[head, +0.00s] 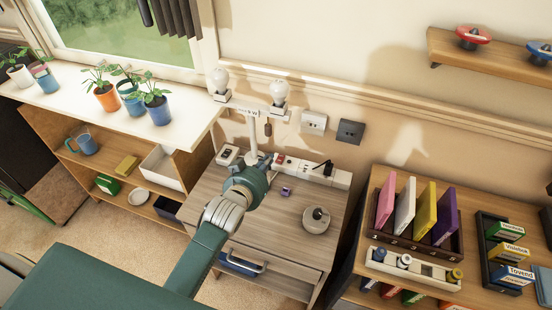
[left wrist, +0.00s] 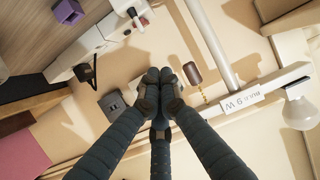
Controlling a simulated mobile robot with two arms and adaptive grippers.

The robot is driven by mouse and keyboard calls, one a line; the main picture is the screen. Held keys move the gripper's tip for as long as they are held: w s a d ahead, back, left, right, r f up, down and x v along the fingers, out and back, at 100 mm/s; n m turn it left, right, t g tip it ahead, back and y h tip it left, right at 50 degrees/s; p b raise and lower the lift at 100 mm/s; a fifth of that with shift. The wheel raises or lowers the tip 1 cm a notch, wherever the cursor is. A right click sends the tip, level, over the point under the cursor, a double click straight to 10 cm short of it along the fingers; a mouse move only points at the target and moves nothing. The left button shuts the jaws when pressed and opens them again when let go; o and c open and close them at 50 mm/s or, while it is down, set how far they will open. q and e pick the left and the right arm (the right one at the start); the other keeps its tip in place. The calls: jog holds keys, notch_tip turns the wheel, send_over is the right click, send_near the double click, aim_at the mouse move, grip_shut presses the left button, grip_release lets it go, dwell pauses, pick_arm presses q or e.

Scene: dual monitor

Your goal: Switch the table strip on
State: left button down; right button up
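The white table strip (head: 312,170) lies along the back of the small wooden table. A red switch (head: 280,159) shows at its left end, and a black plug sits towards its right end. I cannot tell whether the switch is on. My left gripper (head: 262,164) is just left of and in front of the red switch; its fingertips are mostly hidden in the head view. In the left wrist view its fingers (left wrist: 158,84) are together and look empty. The strip (left wrist: 95,42) shows there at upper left, apart from the fingertips. My right gripper is not in view.
A white two-bulb lamp (head: 252,124) with a brown pull (left wrist: 193,73) stands close beside my gripper. A white switch box (head: 228,155), a purple cube (head: 286,190) and a round knobbed device (head: 317,218) are on the table (head: 260,225). Wall outlets (head: 350,131) are behind.

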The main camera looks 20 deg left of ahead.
pick_arm(q)
send_over(280, 159)
jog(key=s, duration=0.3)
notch_tip(280, 159, down, 3)
jog(key=f, duration=0.2)
jog(key=shift+w+a+f, duration=0.1)
jog(key=shift+a+f, duration=0.1)
jog(key=shift+f, duration=0.85)
jog(key=shift+s+f, duration=0.3)
jog(key=shift+f, duration=0.25)
